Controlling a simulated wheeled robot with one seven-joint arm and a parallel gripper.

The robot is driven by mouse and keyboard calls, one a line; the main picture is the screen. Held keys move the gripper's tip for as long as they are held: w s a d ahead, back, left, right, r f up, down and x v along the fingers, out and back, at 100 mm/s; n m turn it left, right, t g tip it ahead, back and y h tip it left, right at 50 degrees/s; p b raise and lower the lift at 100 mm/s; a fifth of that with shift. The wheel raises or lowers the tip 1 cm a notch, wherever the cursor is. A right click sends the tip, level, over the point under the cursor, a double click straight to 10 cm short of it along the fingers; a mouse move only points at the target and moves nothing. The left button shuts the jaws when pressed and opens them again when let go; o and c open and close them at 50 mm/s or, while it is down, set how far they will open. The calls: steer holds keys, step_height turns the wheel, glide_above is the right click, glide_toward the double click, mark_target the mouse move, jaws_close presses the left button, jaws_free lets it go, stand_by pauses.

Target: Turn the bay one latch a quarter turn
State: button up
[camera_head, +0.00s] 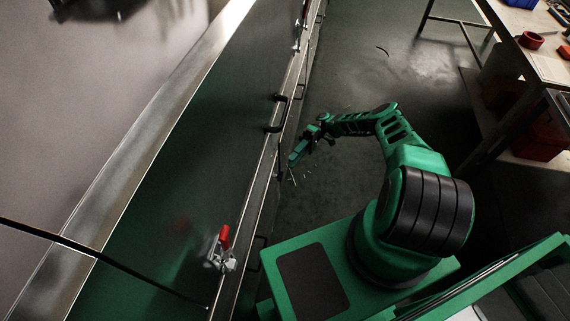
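A metal latch (222,258) with a red handle (225,236) is on the side of the dryer, at the lower middle of the view. The red handle stands up from the metal body. No label shows, so I cannot tell whether this is the bay one latch. My gripper (294,165) is at the end of my green arm, beside the dryer's edge and well apart from the red-handled latch. It is nearer to a black handle (277,113) on the dryer side. It is small and dark here, and I cannot tell whether its fingers are open.
The dryer's long panel (175,190) and rails run along the left of my arm. A workbench (540,60) with a red ring (531,40) stands at upper right. The dark floor (370,80) between them is mostly clear, with small scraps near my gripper.

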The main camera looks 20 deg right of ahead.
steer(key=shift+v, duration=1.05)
steer(key=shift+s+d, duration=0.1)
